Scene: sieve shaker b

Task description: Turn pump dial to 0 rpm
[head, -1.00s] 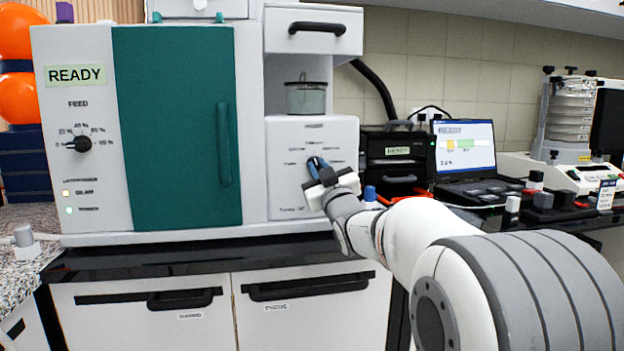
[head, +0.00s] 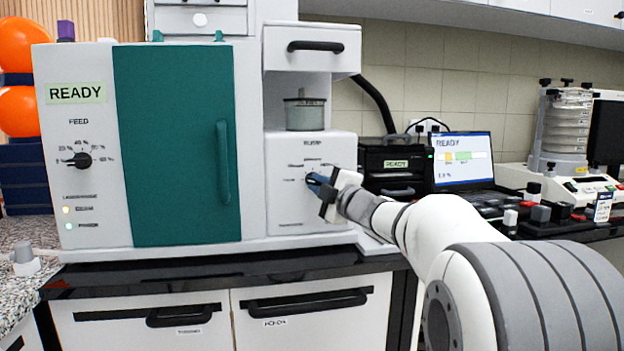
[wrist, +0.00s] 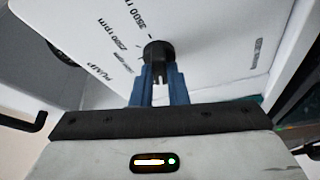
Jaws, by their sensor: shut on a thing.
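The pump dial is a black round knob on the white pump panel (head: 290,212), below the clear cup. In the wrist view the dial (wrist: 159,50) sits between the tips of my blue fingers, with printed marks such as 2500 rpm and 3500 rpm beside it. My gripper (head: 316,181) is shut on the dial and reaches it from the right. It also shows in the wrist view (wrist: 158,76). The dial's pointer and the 0 rpm mark cannot be made out.
Left of the panel are a green door (head: 175,150) with a handle and a separate feed dial (head: 80,160). A drawer (head: 312,48) is above. A laptop (head: 462,158) and sieve shaker (head: 563,130) stand to the right.

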